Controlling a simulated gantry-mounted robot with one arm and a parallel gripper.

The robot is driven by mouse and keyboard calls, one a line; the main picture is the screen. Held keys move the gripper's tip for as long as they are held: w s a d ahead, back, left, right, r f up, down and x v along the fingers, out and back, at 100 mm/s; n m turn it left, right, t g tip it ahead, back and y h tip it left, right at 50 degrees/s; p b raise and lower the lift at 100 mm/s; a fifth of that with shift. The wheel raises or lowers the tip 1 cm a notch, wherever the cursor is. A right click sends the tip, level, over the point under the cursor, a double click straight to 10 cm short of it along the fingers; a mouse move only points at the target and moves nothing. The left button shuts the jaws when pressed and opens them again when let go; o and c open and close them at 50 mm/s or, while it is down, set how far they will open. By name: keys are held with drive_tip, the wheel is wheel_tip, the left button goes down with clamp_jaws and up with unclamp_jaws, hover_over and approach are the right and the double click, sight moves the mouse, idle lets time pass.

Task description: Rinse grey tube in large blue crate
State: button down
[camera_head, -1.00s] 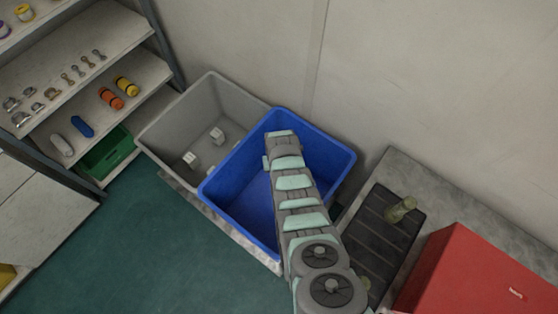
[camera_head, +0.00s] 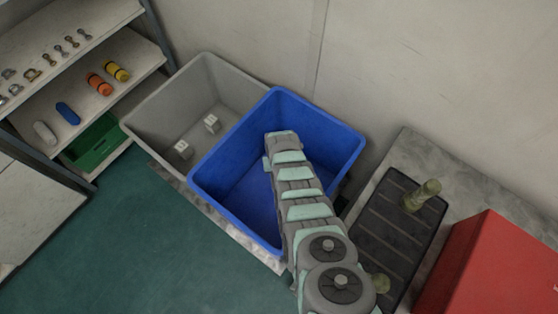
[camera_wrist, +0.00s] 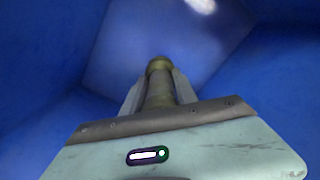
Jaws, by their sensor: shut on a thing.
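The large blue crate (camera_head: 230,165) stands in the middle of the head view, and my arm reaches down into it. In the wrist view its blue walls (camera_wrist: 40,75) surround my gripper (camera_wrist: 158,90). My gripper is shut on an olive-grey tube (camera_wrist: 159,75), with one finger on each side of it. The tube points away from the wrist toward the crate's floor. I cannot tell whether its end touches the floor. In the head view my arm hides the gripper and the tube.
A grey crate (camera_head: 150,121) with small white blocks stands against the blue crate's left side. To the right, a dark rack (camera_head: 393,240) holds olive tubes (camera_head: 422,194), beside a red box (camera_head: 485,265). Shelves with small parts stand at the left. A wall rises behind.

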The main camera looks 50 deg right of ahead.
wheel_tip(320, 180, down, 18)
drive_tip(key=b, duration=1.7)
idle(2.9)
wheel_tip(320, 180, up, 44)
drive_tip(key=p, duration=4.1)
